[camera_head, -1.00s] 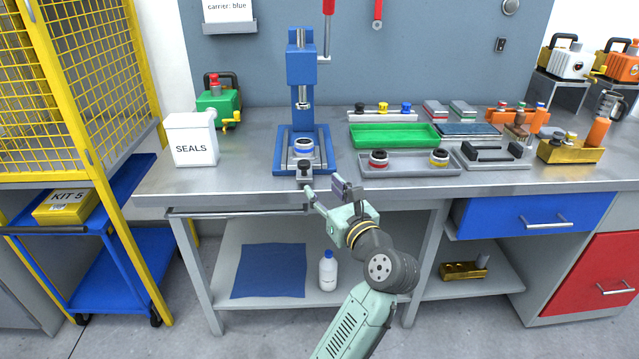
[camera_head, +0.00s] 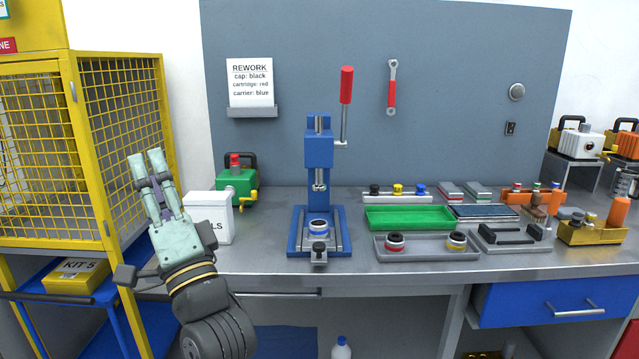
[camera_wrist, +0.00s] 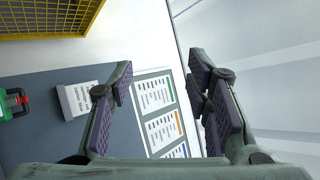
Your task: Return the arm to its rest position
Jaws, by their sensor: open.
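My gripper (camera_head: 148,172) is raised at the left in the head view, with its fingers pointing up in front of the yellow mesh cage (camera_head: 105,130). It is open and empty. In the wrist view its two fingers (camera_wrist: 160,105) stand well apart with nothing between them. My arm rises from the bottom edge and covers part of the white SEALS box (camera_head: 208,213) and the left end of the workbench (camera_head: 270,262).
A green pump (camera_head: 236,185) sits behind the SEALS box. Trays, including a green one (camera_head: 408,217), lie to the right. A blue cart with a KIT 5 box (camera_head: 76,276) stands at lower left.

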